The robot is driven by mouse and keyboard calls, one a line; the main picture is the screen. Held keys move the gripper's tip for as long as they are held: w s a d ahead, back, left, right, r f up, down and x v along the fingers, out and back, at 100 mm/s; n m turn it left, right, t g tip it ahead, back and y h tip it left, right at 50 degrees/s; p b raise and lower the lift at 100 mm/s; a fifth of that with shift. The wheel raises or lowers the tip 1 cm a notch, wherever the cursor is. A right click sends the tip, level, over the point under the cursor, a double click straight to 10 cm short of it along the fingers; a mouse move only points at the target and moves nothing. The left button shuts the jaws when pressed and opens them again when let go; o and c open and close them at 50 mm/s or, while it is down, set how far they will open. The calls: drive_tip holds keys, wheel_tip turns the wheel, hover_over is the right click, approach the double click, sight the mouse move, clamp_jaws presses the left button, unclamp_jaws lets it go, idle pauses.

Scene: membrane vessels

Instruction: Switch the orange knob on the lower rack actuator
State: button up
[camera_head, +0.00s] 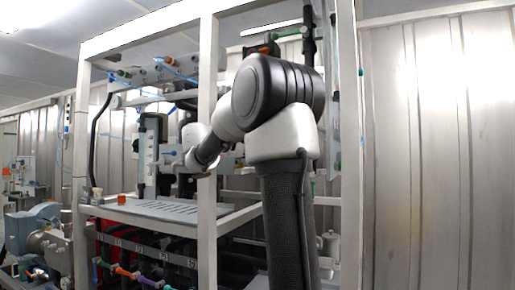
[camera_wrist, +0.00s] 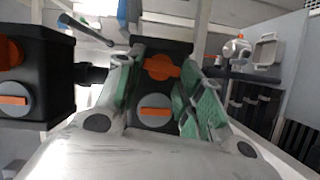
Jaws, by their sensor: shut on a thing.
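In the wrist view, a black actuator box (camera_wrist: 160,88) sits between my fingers. It has an orange knob (camera_wrist: 162,67) and, nearer the camera, a grey dial with an orange bar (camera_wrist: 155,110). My gripper (camera_wrist: 164,66), with green-padded fingers, is shut on the orange knob, one finger on each side; the exact contact is hard to see. In the head view, my arm reaches left into the rack behind a white post, and the gripper (camera_head: 172,155) is small and partly hidden there. The knob cannot be made out in the head view.
A second black actuator box (camera_wrist: 38,75) with its own orange knob stands close to the left in the wrist view. White rack posts (camera_head: 208,150) surround my arm. A slotted white shelf (camera_head: 160,208) lies below, with hoses and coloured valves under it.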

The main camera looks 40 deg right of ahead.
drive_tip(key=o, duration=1)
drive_tip(key=a, duration=1.2)
drive_tip(key=shift+r, duration=0.35)
